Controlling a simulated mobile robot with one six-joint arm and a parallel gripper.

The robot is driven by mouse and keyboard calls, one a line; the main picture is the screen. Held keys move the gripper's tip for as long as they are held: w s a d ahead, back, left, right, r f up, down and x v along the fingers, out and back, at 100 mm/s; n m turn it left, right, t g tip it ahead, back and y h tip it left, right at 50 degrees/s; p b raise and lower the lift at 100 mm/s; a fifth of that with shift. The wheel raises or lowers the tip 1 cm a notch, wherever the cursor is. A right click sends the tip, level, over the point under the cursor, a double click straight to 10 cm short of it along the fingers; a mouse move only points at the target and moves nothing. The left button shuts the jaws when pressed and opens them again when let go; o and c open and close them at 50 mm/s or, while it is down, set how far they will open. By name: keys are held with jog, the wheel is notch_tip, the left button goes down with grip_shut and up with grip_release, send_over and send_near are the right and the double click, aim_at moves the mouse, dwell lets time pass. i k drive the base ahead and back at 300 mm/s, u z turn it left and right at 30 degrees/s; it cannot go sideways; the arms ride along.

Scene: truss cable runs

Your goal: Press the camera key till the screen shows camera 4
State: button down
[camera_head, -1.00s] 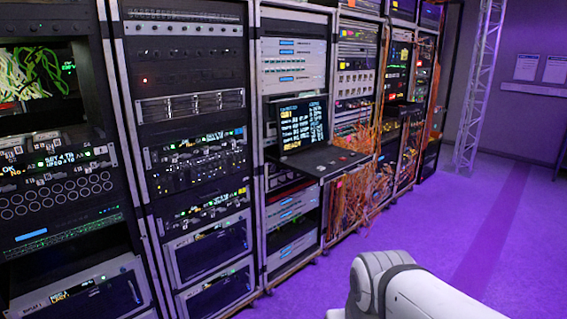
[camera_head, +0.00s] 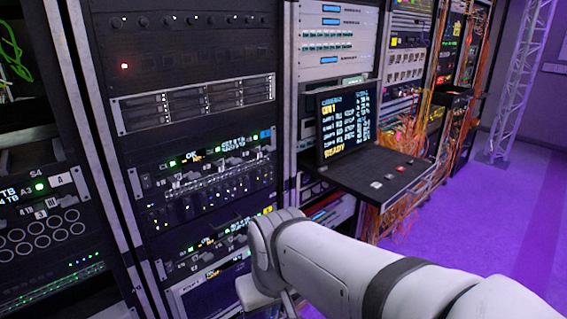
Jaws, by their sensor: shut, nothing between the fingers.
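A pull-out console stands in the middle rack. Its upright screen (camera_head: 345,124) shows a large yellow line that looks like it ends in 1, white text rows, and a yellow word like READY at the bottom. Its dark shelf (camera_head: 350,176) sticks out below the screen and carries several small keys. A pale key (camera_head: 376,184) is nearest the front edge, and a reddish key (camera_head: 399,168) is to its right. Their labels are too small to read. My white arm crosses the lower right, below and in front of the console. My gripper's fingers do not show.
Tall equipment racks (camera_head: 190,100) line the left and middle. Orange cables (camera_head: 408,150) hang just right of the shelf. A metal truss (camera_head: 520,85) stands at the back right. The purple floor (camera_head: 480,220) on the right is clear.

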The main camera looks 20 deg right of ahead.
aim_at(376, 185)
jog(key=z, duration=0.45)
jog(key=i, duration=1.15)
jog(key=z, duration=0.8)
jog(key=k, duration=0.9)
jog(key=z, duration=0.15)
jog(key=i, duration=0.9)
jog(key=u, duration=0.05)
